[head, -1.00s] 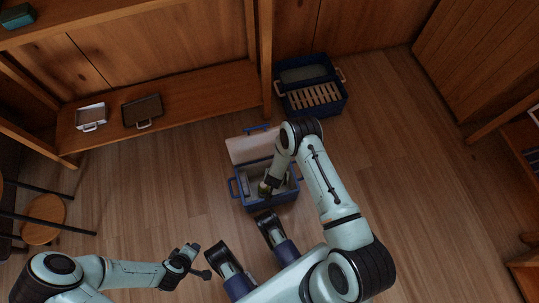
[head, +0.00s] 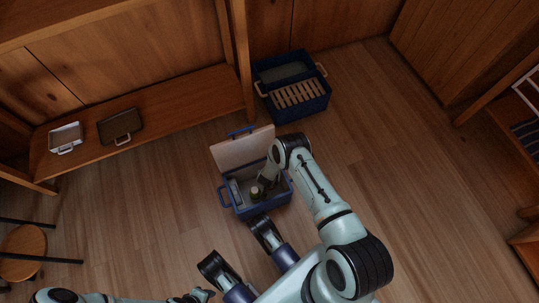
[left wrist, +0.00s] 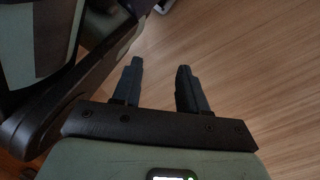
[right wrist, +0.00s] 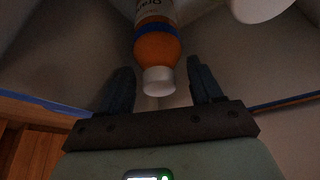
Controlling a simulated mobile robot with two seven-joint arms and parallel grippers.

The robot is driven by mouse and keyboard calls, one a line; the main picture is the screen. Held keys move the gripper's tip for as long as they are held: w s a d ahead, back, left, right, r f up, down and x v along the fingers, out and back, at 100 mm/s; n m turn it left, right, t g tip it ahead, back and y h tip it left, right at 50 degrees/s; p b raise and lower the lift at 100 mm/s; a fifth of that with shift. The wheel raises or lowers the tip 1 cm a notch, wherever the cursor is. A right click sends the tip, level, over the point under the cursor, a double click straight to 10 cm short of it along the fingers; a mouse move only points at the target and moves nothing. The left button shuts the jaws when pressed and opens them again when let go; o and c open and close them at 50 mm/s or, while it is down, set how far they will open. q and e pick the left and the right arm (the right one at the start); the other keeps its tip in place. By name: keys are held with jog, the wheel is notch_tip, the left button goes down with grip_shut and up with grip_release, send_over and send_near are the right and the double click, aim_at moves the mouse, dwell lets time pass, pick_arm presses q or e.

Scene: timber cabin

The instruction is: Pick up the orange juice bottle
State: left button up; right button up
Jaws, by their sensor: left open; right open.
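The orange juice bottle (right wrist: 157,48) shows in the right wrist view, with orange contents, a blue-edged label and a white cap. My right gripper (right wrist: 162,80) is open, with its fingers on either side of the bottle's cap end; I see no clear contact. In the head view my right gripper (head: 265,184) reaches down into the open blue cooler (head: 246,211). I cannot make out the bottle clearly there. My left gripper (left wrist: 160,67) is open and empty over the floor; in the head view it is at the bottom edge (head: 201,295).
The cooler's pale lid (head: 242,150) stands open at its back. A dark blue crate (head: 300,111) with a slatted insert sits behind it. A round stool (head: 25,243) stands left. A white object (right wrist: 258,8) lies near the bottle.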

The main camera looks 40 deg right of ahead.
jog(key=shift+w+d+f, duration=0.2)
jog(key=shift+f, duration=0.45)
grip_shut()
jog(key=shift+r, duration=0.15)
